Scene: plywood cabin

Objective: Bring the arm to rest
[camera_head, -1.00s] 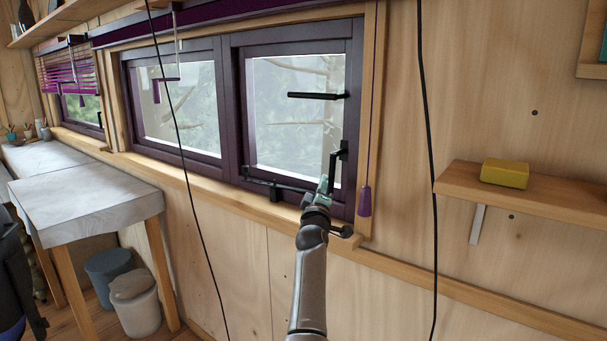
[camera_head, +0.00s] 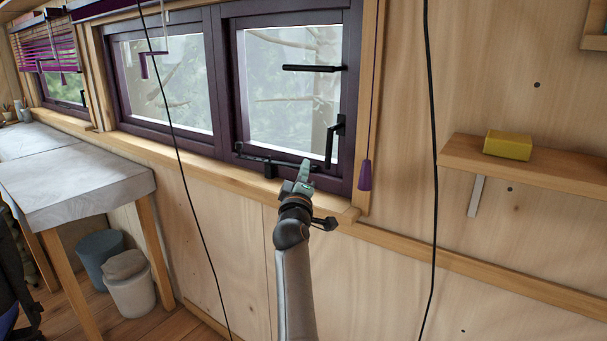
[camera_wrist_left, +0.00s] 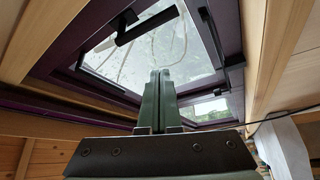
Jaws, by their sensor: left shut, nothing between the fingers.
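My left gripper (camera_head: 304,172) is at the end of the arm that rises from the bottom of the head view. It is in front of the lower part of the right window pane, near the wooden sill, and apart from the black window handle (camera_head: 334,140). In the left wrist view the two green fingers (camera_wrist_left: 160,85) are together with nothing between them, pointing toward the purple-framed window (camera_wrist_left: 135,60). Whether the gripper is clear of the sill is hard to tell. My right gripper is not in view.
A black stay bar (camera_head: 262,160) runs along the window's bottom. A purple cord pull (camera_head: 365,175) hangs right of the frame. A wooden shelf (camera_head: 570,178) holds a yellow block (camera_head: 508,145). Black cables hang on both sides of my arm. A grey-topped table (camera_head: 80,190) stands left.

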